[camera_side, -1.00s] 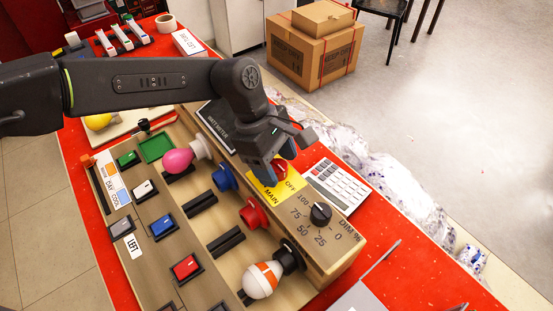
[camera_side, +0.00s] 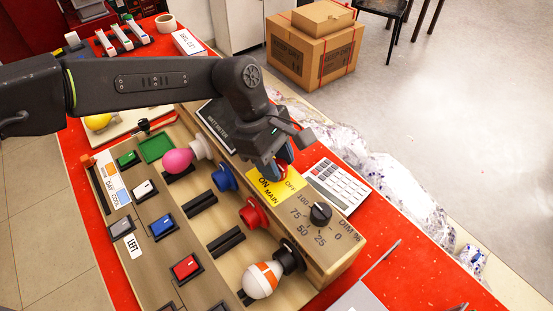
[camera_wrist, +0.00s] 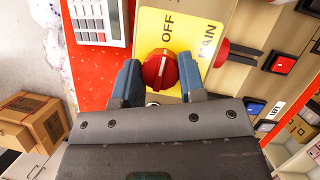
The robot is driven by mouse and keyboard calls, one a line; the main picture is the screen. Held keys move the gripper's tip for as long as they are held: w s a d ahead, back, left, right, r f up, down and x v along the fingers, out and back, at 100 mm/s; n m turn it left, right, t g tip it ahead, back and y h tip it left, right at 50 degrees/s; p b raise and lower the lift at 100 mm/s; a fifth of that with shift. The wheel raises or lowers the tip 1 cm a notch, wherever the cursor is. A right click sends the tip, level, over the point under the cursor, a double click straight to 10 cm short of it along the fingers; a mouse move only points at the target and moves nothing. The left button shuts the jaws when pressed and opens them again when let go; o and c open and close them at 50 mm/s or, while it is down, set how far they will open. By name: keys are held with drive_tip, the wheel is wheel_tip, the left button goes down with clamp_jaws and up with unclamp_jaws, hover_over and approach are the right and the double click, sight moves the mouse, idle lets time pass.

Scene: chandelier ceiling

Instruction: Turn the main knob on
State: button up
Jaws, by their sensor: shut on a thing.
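The main knob is red with a white line and shows in the wrist view (camera_wrist: 160,70) on a yellow plate (camera_wrist: 151,25) lettered OFF and MAIN. In that view the white line runs nearly upright, slightly tilted, with its top close to the OFF lettering. My gripper (camera_wrist: 160,82) has one blue-grey finger on each side of the knob and is shut on it. In the side view my gripper (camera_side: 277,168) comes down over the knob and hides most of it. There the plate (camera_side: 284,199) shows ON, OFF and MAIN.
A black dimmer knob (camera_side: 320,214) sits right of the plate, and a white calculator (camera_side: 337,186) lies behind. Bulb sockets, including a red one (camera_side: 253,214), and coloured switches cover the wooden panel on the left. A wattmeter (camera_side: 216,124) stands left of my gripper.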

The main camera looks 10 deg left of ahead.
drive_tip(key=m+g+y, duration=0.1)
drive_tip(key=m, duration=0.3)
drive_tip(key=shift+w, duration=0.1)
drive_tip(key=shift+m+g+y, duration=0.5)
drive_tip(key=shift+m+y, duration=0.2)
drive_tip(key=shift+m, duration=1.4)
drive_tip(key=o, duration=0.9)
drive_tip(key=shift+r, duration=1.9)
drive_tip(key=shift+a+r, duration=0.1)
drive_tip(key=shift+r, duration=0.15)
drive_tip(key=w+a+r, duration=0.1)
drive_tip(key=a+r, duration=0.1)
drive_tip(key=a, duration=0.1)
drive_tip(key=w+a+r, duration=0.1)
drive_tip(key=a+r, duration=0.1)
drive_tip(key=a, duration=0.2)
drive_tip(key=w+a+r, duration=0.1)
drive_tip(key=a+r, duration=0.1)
drive_tip(key=a, duration=0.2)
drive_tip(key=shift+w+r, duration=0.2)
drive_tip(key=shift+r, duration=0.15)
